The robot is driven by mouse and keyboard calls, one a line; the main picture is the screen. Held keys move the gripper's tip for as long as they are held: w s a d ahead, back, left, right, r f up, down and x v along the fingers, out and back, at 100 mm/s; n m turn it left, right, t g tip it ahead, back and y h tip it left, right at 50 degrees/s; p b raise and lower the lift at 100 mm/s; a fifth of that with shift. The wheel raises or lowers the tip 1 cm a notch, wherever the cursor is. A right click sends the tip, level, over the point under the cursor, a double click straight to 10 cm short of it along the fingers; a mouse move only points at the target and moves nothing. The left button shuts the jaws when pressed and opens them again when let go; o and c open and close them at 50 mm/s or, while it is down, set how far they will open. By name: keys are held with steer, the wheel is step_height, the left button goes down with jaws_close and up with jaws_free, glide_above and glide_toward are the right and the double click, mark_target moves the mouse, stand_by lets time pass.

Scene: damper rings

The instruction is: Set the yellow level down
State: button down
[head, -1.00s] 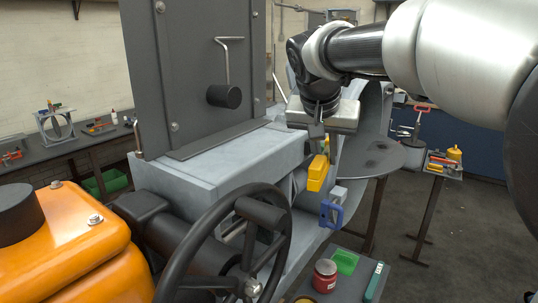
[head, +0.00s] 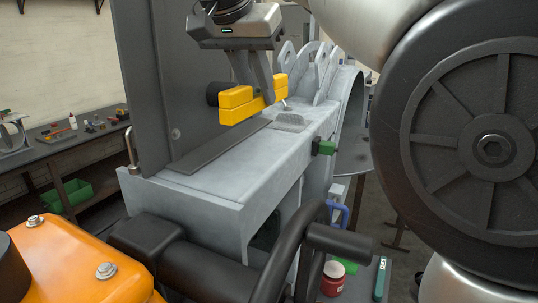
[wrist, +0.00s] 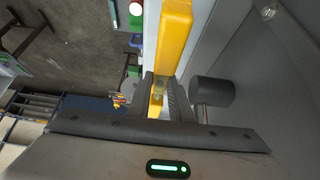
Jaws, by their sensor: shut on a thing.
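My gripper (head: 262,92) is shut on the yellow level (head: 237,106) and holds it above the grey machine's flat top (head: 225,160), in front of the upright dark plate. In the head view the level lies roughly lengthwise along the machine, with a gap of air beneath it. In the wrist view the level (wrist: 173,40) runs up from between the fingers (wrist: 160,92) to the top edge.
The dark upright plate (head: 150,75) with a black knob (wrist: 212,91) stands close to the level. Grey lugs (head: 312,70) rise at the far end of the machine. A dark strip (head: 220,145) and a small ridged block (head: 290,122) lie on the top. A handwheel (head: 290,260) stands in front.

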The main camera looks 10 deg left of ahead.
steer(key=shift+d, duration=0.1)
step_height(320, 180, down, 10)
steer(key=shift+r+b, duration=0.25)
steer(key=shift+b, duration=0.8)
steer(key=shift+f, duration=0.2)
steer(key=c, duration=1.6)
jaws_free()
steer(key=shift+f+b, duration=0.1)
steer(key=shift+b, duration=0.2)
